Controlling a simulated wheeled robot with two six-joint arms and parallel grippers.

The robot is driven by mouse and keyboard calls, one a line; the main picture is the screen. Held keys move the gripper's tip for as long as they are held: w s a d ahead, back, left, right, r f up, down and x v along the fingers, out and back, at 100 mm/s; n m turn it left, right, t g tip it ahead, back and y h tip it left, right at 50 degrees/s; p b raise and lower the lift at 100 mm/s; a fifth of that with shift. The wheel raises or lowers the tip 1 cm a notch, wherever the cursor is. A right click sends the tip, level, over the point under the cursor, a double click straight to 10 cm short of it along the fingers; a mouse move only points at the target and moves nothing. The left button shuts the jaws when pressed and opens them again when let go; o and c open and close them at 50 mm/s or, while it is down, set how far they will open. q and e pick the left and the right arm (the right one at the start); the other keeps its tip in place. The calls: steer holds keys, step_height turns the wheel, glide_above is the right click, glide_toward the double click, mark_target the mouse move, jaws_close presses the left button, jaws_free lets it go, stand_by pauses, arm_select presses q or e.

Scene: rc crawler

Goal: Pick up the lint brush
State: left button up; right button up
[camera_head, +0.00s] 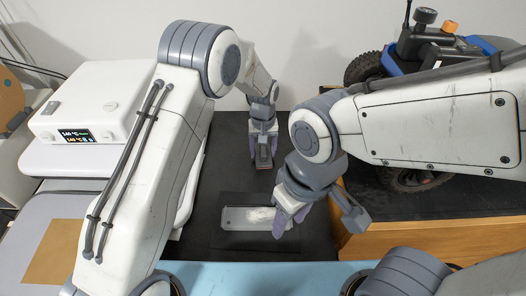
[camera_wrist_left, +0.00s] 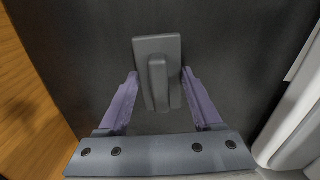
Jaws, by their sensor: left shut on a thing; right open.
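The lint brush (camera_wrist_left: 157,72) is a dark grey rectangular block with a raised handle bar along its middle. It shows in the left wrist view between the two purple fingers of my left gripper (camera_wrist_left: 160,74). My left gripper (camera_head: 264,160) is shut on it, over the dark surface at the back centre in the head view. My right gripper (camera_head: 291,222) is open and empty, low over the right end of a shallow grey tray.
The shallow tray (camera_head: 232,218) holds whitish material and lies on a black mat. A blue RC crawler (camera_head: 397,68) with large black tyres stands at the right behind my right arm. A white device with a display (camera_head: 92,112) stands at the left. A wooden edge (camera_head: 420,237) borders the right.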

mark_target(263, 148)
arm_select(q)
step_height(263, 148, up, 3)
steer(key=shift+r+p, duration=0.15)
steer(key=shift+p, duration=0.8)
steer(key=s+r+p, duration=0.4)
steer(key=s+r, duration=0.2)
steer(key=s, duration=0.5)
steer(key=shift+s+d+r, duration=0.25)
steer(key=shift+s+r, duration=0.1)
